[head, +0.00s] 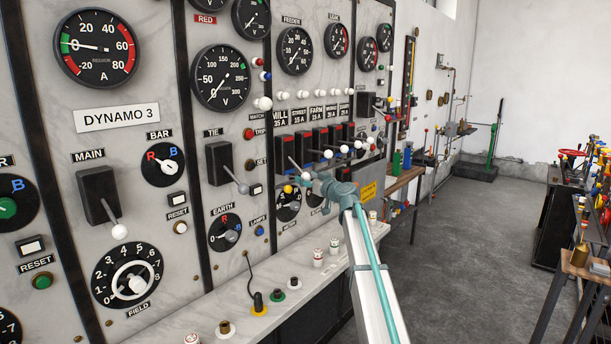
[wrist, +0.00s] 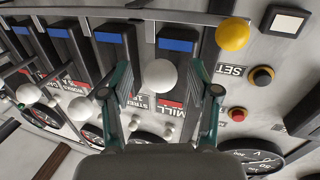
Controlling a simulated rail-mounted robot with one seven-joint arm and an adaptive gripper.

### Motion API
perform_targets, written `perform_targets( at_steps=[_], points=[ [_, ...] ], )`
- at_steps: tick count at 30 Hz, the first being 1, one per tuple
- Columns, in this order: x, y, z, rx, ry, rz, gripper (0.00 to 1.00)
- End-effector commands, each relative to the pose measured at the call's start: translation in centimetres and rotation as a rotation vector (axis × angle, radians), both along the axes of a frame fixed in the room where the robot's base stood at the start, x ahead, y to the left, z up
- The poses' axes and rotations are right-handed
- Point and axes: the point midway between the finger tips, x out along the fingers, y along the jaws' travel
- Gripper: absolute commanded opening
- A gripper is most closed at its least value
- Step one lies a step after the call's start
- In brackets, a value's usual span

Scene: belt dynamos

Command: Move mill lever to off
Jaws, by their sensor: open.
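The mill switch box (head: 285,146) is black with a red strip, under the MILL 15 A label (head: 280,116) on the marble panel. Its lever slopes down and outward to a white ball knob (head: 306,175). My gripper (head: 313,181) is at this knob in the head view, and partly hides it. In the wrist view, the white knob (wrist: 160,75) lies between the two spread fingers of my gripper (wrist: 162,84), with gaps visible on both sides. Part of the MILL label (wrist: 178,125) shows behind it. The gripper is open.
The street lever knob (head: 328,154) and further white knobs stand close by to the right. A yellow ball (wrist: 232,34) is beside the right finger in the wrist view. A larger lever (head: 243,188) sticks out left of the mill switch.

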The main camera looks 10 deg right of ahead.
Motion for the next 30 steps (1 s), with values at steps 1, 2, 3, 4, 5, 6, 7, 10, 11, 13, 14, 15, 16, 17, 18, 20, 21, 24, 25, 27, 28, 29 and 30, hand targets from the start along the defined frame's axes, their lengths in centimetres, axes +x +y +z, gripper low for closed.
perform_targets(
  at_steps=[1, 2, 3, 4, 5, 6, 7, 10, 11, 13, 14, 15, 16, 17, 18, 20, 21, 24, 25, 27, 28, 29, 30],
  points=[
    [0.68, 0.29, 0.17, 0.000, 0.001, 0.001, 0.61],
    [0.88, 0.41, 0.12, 0.000, 0.001, 0.001, 0.61],
    [1.08, 0.54, 0.06, 0.000, 0.001, 0.001, 0.61],
    [1.18, 0.61, 0.02, 0.000, 0.001, 0.001, 0.61],
    [1.25, 0.65, -0.01, 0.000, 0.001, 0.001, 0.61],
    [1.29, 0.68, -0.05, 0.000, 0.001, 0.001, 0.61],
    [1.30, 0.70, -0.07, 0.000, 0.001, 0.001, 0.61],
    [1.27, 0.69, -0.11, 0.000, 0.001, 0.001, 0.61],
    [1.27, 0.68, -0.11, 0.000, 0.001, 0.001, 0.61],
    [1.25, 0.68, -0.10, 0.000, 0.001, 0.001, 0.59],
    [1.25, 0.67, -0.09, 0.000, 0.001, 0.001, 0.54],
    [1.25, 0.67, -0.10, 0.000, 0.001, 0.001, 0.48],
    [1.24, 0.67, -0.09, 0.000, 0.001, 0.001, 0.43],
    [1.24, 0.67, -0.09, 0.000, 0.001, 0.001, 0.38],
    [1.25, 0.66, -0.09, 0.000, 0.001, 0.001, 0.31],
    [1.25, 0.66, -0.08, 0.000, 0.001, 0.001, 0.21],
    [1.24, 0.67, -0.08, 0.000, 0.001, 0.001, 0.14],
    [1.23, 0.66, -0.08, 0.000, 0.001, 0.001, 0.00],
    [1.23, 0.66, -0.08, 0.000, 0.001, 0.001, 0.00],
    [1.23, 0.66, -0.08, 0.000, 0.001, 0.001, 0.00],
    [1.23, 0.67, -0.07, 0.000, 0.001, 0.001, 0.00],
    [1.23, 0.67, -0.07, 0.000, 0.001, 0.001, 0.00],
    [1.23, 0.65, -0.06, 0.000, 0.001, 0.001, 0.00]
  ],
)
